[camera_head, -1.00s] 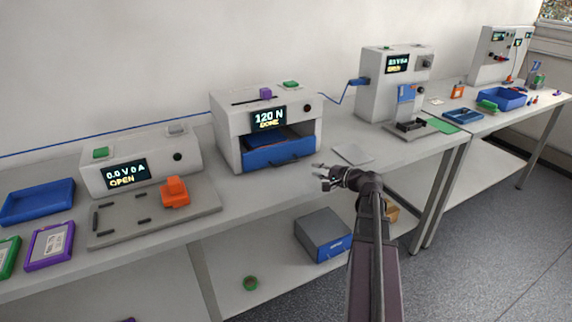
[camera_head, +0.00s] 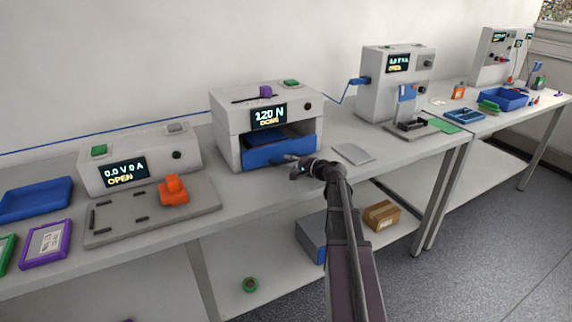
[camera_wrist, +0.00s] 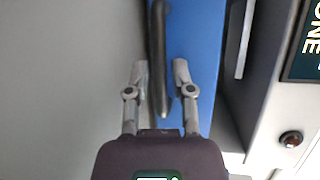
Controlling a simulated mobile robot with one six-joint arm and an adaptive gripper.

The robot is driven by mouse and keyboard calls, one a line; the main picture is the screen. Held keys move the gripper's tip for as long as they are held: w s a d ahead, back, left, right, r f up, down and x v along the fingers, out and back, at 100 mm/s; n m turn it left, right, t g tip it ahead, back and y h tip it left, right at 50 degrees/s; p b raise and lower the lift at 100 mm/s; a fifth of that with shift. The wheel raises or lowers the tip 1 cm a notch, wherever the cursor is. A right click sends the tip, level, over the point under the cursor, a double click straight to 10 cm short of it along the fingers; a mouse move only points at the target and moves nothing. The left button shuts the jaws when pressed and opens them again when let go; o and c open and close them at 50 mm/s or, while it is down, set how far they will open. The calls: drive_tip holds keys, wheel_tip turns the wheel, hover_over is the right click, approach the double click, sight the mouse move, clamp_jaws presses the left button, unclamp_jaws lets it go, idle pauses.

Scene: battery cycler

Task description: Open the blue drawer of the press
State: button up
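The press (camera_head: 228,120) is a pale box with a display reading 120 N DONE. Its blue drawer (camera_head: 262,155) sits in the lower opening; a dark gap with something blue shows above its front. The blue front (camera_wrist: 200,35) and its dark bar handle (camera_wrist: 158,50) fill the middle of the wrist view. My gripper (camera_head: 284,161) is at the right part of the drawer front. In the wrist view my gripper (camera_wrist: 161,73) is open, with one fingertip on each side of the handle. I cannot tell whether either finger touches it. The handle is partly hidden in the head view.
A grey flat plate (camera_head: 353,153) lies on the bench right of my gripper. A tester with an orange clamp (camera_head: 173,189) stands to the left. A cardboard box (camera_head: 381,215) and a grey-blue box (camera_head: 311,240) are on the lower shelf.

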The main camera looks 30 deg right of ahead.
drive_tip(key=shift+w+a, duration=0.2)
drive_tip(key=shift+w, duration=0.2)
